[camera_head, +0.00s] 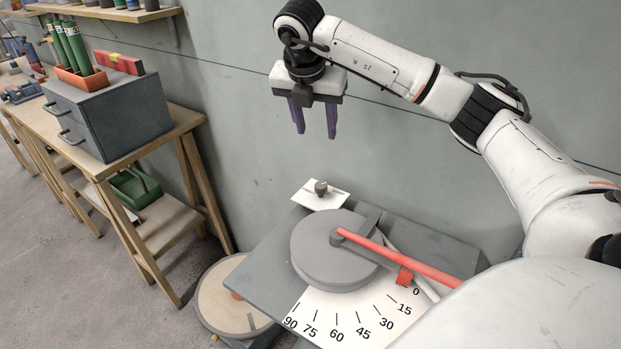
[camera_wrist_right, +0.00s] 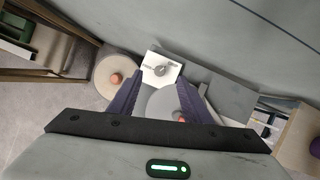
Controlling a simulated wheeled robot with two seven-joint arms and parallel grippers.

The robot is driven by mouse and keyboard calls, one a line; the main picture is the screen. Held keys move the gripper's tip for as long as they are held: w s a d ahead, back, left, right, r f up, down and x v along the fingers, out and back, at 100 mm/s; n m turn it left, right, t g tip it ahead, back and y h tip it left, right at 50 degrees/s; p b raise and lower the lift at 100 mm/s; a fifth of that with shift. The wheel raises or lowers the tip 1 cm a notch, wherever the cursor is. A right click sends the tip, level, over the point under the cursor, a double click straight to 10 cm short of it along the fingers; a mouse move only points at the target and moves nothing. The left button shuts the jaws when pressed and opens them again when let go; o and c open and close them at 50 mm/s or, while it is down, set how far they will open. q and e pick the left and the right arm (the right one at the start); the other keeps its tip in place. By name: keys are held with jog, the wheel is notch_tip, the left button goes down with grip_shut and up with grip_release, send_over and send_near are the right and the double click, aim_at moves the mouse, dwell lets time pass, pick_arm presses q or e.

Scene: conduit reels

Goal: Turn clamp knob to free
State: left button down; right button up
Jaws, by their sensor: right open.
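The clamp knob (camera_head: 320,187) is a small dark grey knob on a white label plate (camera_head: 312,200) at the back edge of a grey bender table. It also shows in the right wrist view (camera_wrist_right: 160,71), ahead of and between the fingers. My right gripper (camera_head: 315,134) hangs above the knob, fingers pointing down, open and empty, clear of it. In the right wrist view the two purple fingers (camera_wrist_right: 168,100) stand apart. The print on the plate is too small to read. My left gripper is not in view.
Beside the knob are a round grey disc (camera_head: 325,252), a red lever (camera_head: 420,262) near the 0 mark and an angle scale (camera_head: 340,318). A wooden reel (camera_head: 228,300) stands left of the table. A workbench with a grey drawer box (camera_head: 115,115) is further left.

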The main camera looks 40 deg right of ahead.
notch_tip(320, 180, down, 3)
jog(key=b, duration=0.9)
send_near(321, 185)
jog(key=b+x, duration=0.1)
jog(key=x, duration=0.9)
jog(key=shift+d+f, duration=0.1)
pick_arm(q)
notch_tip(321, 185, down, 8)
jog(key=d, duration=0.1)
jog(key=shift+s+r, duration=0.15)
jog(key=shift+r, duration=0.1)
pick_arm(e)
jog(key=c, duration=1)
